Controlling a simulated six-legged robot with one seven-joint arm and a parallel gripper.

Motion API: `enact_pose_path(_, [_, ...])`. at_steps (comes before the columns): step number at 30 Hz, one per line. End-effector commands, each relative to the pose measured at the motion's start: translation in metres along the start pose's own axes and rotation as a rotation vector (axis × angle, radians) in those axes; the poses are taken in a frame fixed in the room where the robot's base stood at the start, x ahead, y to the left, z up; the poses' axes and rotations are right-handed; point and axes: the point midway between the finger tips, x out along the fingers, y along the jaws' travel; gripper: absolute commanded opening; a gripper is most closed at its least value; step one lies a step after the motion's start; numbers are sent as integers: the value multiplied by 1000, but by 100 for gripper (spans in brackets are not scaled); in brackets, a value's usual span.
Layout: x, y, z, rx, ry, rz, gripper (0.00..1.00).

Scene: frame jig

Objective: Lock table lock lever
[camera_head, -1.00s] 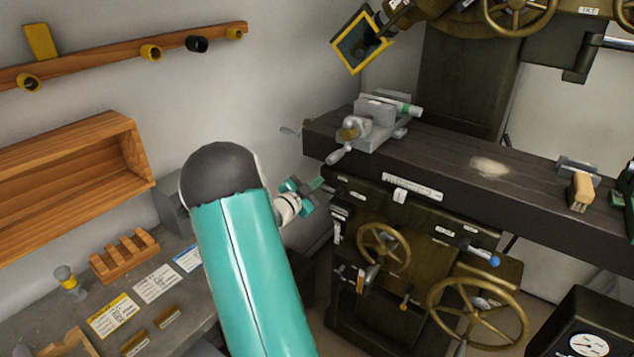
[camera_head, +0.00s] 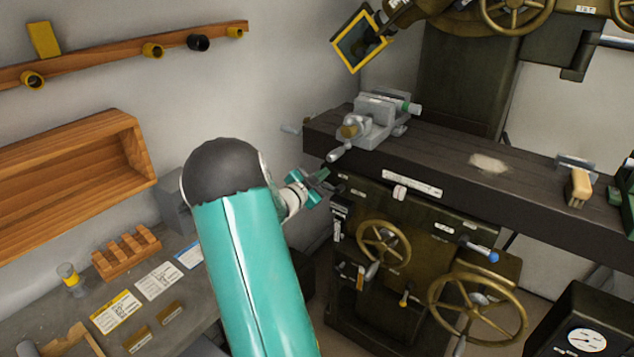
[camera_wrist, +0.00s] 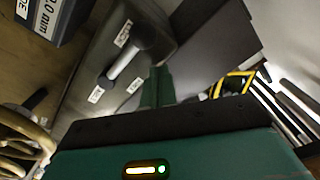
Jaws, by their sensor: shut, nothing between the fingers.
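In the wrist view a lever (camera_wrist: 125,62) with a bright metal shaft and a dark round knob sits on the dark machine front; I take it for the table lock lever. Small white labels stand around it, one near the knob (camera_wrist: 124,33); their text is too small to read surely. My gripper (camera_wrist: 158,75) is shut and empty, with its green fingers just to the right of the lever. I cannot tell whether they touch. In the head view my gripper (camera_head: 322,177) is at the left end of the machine, just below the table; the lever is not distinguishable there.
The dark machine table (camera_head: 450,180) overhangs right of my gripper, with a grey vise (camera_head: 375,122) on its left end. Brass handwheels (camera_head: 383,243) and a blue-knobbed lever (camera_head: 482,250) project from the machine front. A workbench (camera_head: 55,318) stands at lower left.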

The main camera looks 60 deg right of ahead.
Motion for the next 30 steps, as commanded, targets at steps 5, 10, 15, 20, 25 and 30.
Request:
enact_pose_path(5, [-13,-4,-8,1,-4,-3,0])
enact_pose_path(10, [-45,-4,-8,1,-4,-3,0])
enact_pose_path(15, [-75,-4,-8,1,-4,-3,0])
enact_pose_path(20, [-89,-4,-8,1,-3,-2,0])
enact_pose_path(25, [-92,-3,-8,1,-1,-1,0])
enact_pose_path(30, [-92,-4,-8,2,-6,-4,0])
